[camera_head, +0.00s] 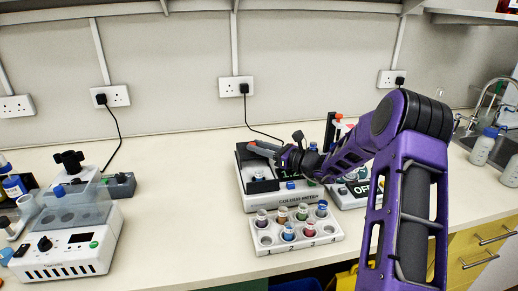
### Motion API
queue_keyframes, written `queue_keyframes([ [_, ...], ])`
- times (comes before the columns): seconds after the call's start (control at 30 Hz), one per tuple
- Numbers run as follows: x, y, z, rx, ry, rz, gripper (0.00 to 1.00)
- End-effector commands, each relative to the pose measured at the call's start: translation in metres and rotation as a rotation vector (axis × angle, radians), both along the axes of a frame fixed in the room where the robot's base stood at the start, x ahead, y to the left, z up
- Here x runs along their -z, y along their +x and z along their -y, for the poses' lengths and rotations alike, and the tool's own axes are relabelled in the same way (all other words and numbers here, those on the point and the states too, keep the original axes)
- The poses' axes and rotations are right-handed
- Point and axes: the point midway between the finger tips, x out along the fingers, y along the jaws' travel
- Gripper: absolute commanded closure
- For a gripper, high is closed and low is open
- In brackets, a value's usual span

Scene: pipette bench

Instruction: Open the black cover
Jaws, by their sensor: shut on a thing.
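The colour meter (290,200) is a pale box in the middle of the bench, with "COLOUR METER" on its front edge. The black cover (243,154) is at its left part, by a dark well where a small pale item shows. My purple arm reaches in from the right. My gripper (261,150) is at the top of the black cover and shut on it. The fingers and wrist hide part of the cover and the meter's display, so how far the cover is raised is hard to tell.
A white rack (296,243) with several coloured vials stands in front of the meter. Another device (352,192) is close on its right, partly behind my arm. A white machine (68,254) stands far left. The bench between them is clear.

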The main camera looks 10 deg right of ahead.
Motion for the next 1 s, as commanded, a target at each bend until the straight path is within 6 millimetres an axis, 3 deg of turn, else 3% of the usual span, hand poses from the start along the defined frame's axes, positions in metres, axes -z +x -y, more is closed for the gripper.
queue_keyframes([
  [0.03, 0.001, 0.000, 0.000, 0.001, -0.001, -0.001, 0.65],
  [0.17, 0.000, 0.000, 0.000, 0.000, -0.001, -0.001, 0.42],
  [0.2, 0.000, 0.000, 0.000, 0.000, -0.001, -0.001, 0.40],
  [0.47, 0.000, -0.001, 0.001, 0.000, -0.001, 0.001, 0.40],
  [0.63, 0.000, -0.009, 0.011, 0.002, -0.002, 0.001, 0.40],
  [1.0, 0.000, -0.070, 0.072, 0.005, -0.002, -0.001, 0.40],
])
